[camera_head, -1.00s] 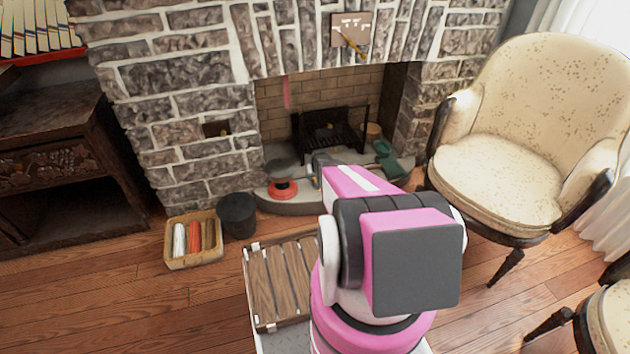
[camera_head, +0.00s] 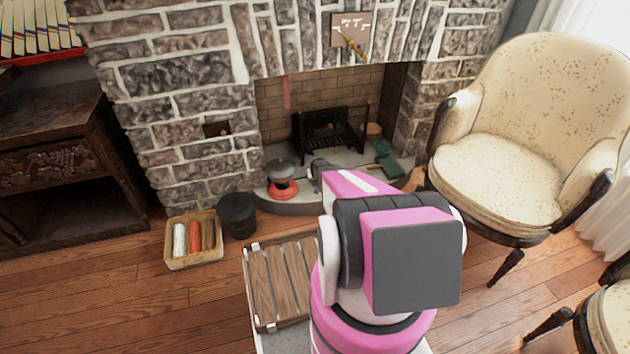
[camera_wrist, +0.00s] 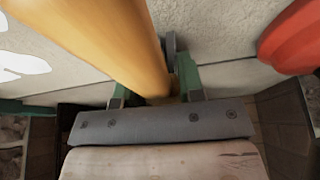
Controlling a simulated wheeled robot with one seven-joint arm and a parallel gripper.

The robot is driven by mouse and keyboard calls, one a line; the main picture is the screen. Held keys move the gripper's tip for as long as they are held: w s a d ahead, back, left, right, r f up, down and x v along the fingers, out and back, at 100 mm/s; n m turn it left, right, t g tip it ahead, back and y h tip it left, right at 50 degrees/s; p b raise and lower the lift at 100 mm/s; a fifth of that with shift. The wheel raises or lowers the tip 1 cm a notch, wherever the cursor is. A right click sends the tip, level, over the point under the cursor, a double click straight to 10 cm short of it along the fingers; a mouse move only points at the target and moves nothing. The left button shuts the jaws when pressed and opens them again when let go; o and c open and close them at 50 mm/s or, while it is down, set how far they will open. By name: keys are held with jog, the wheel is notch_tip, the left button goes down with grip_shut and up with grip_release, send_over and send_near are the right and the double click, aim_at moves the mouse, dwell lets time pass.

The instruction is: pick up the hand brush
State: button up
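A smooth yellow-orange handle (camera_wrist: 118,38), which I take to be the hand brush's, fills the upper middle of the wrist view. It narrows down to a spot between the green fingers of my gripper (camera_wrist: 162,88). It covers most of the left finger, and a small grey round part shows beside the right finger. I cannot tell whether the fingers press on it. The brush's bristles are not visible. In the head view my pink arm reaches toward the hearth and hides my gripper; I cannot pick out the brush there for certain.
On the hearth stand a red and grey burner-like object (camera_head: 282,187), red also at right in the wrist view (camera_wrist: 293,35), and a green dustpan-like thing (camera_head: 388,160). A black grate (camera_head: 328,128) is behind. A cream chair (camera_head: 510,180) stands right, a basket (camera_head: 193,262) and black bucket (camera_head: 238,215) left.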

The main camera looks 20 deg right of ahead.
jog(key=shift+c, duration=1)
notch_tip(320, 180, up, 10)
jog(key=shift+r, duration=0.1)
